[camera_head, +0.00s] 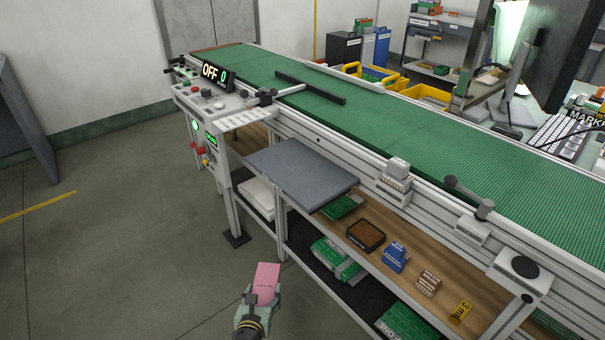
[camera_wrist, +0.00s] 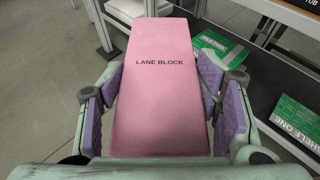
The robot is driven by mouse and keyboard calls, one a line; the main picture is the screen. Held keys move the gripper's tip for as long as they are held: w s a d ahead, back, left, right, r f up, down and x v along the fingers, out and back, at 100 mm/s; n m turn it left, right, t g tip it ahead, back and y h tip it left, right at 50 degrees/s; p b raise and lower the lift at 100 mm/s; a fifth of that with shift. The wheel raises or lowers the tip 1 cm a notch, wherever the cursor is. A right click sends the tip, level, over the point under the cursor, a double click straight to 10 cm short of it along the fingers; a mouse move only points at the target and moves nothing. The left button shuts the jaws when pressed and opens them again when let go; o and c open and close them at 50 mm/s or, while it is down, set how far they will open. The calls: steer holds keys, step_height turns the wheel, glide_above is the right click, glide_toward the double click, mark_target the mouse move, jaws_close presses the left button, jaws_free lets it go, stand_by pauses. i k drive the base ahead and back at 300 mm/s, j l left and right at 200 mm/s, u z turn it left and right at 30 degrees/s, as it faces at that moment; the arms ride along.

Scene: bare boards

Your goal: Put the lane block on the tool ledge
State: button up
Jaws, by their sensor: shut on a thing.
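The lane block (camera_head: 266,278) is a pink slab, and its name is printed on it in the wrist view (camera_wrist: 158,88). My gripper (camera_head: 256,299) is shut on it, with a purple-padded finger on each side in the wrist view. The block is held over the grey floor, in front of the conveyor frame and apart from it. No label marks the tool ledge; a flat grey panel (camera_head: 300,174) sticks out from the conveyor's near side and looks like a ledge. Its top is bare.
A wooden shelf (camera_head: 383,264) right of the panel holds a brown tray (camera_head: 366,236), a blue item (camera_head: 396,257) and other small things. A lower dark shelf holds green boxes (camera_head: 335,258). The green conveyor belt (camera_head: 400,121) runs behind. Floor on the left is clear.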

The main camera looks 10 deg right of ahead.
mark_target(285, 173)
steer(key=k+l+u, duration=0.1)
steer(key=l, duration=0.2)
steer(key=k+l, duration=0.1)
steer(key=l, duration=0.25)
steer(key=l+u, duration=0.15)
steer(key=l, duration=0.15)
steer(key=k+l, duration=0.1)
steer(key=l, duration=0.3)
steer(key=l+u, duration=0.1)
steer(key=l, duration=0.3)
steer(key=k, duration=0.05)
